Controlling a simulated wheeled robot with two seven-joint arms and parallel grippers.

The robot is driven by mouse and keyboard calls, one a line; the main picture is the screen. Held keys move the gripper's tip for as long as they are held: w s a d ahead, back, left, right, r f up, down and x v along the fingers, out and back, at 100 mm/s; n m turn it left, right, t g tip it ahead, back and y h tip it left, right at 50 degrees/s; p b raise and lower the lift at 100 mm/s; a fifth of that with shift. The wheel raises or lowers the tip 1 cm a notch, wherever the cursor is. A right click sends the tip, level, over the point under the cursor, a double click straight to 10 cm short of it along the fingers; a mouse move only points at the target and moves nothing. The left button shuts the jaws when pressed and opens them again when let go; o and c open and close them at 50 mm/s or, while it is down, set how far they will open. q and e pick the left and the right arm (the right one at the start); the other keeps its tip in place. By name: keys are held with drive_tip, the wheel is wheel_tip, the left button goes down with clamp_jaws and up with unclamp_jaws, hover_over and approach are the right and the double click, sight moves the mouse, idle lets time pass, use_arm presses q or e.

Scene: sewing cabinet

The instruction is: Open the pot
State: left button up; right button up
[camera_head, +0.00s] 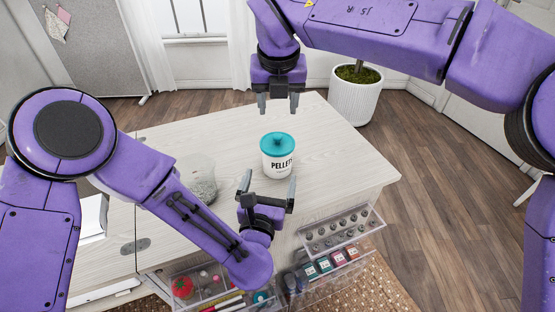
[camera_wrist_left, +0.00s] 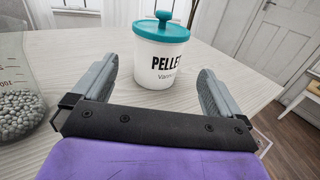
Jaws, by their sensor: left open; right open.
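The white pot (camera_head: 277,163) marked "PELLETS" stands upright on the table, with its teal lid (camera_head: 278,141) and round knob on top. The pot also shows in the left wrist view (camera_wrist_left: 160,62), with the lid (camera_wrist_left: 162,29) seated on it. My left gripper (camera_head: 266,184) is open just in front of the pot; in the left wrist view its fingers (camera_wrist_left: 157,88) stand to either side of the pot's lower part, with the pot beyond them. My right gripper (camera_head: 278,104) is open and empty, above and behind the pot, pointing down.
A glass beaker of grey pellets (camera_head: 198,182) stands left of the pot, partly behind my left arm. Clear drawers of sewing things (camera_head: 340,230) stick out at the table's front. The pale table (camera_head: 340,165) is bare right of the pot. A white planter (camera_head: 355,98) stands behind.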

sight(277, 153)
use_arm(q)
drive_tip(key=shift+w+f, duration=0.35)
drive_tip(key=shift+f, duration=0.05)
drive_tip(key=w, duration=0.3)
drive_tip(key=w+d, duration=0.1)
drive_tip(key=w, duration=0.5)
drive_tip(key=shift+w+d, duration=0.35)
drive_tip(key=shift+w, duration=0.25)
use_arm(e)
drive_tip(key=shift+w+f, duration=0.25)
drive_tip(key=shift+f, duration=0.05)
use_arm(q)
drive_tip(key=shift+c, duration=0.3)
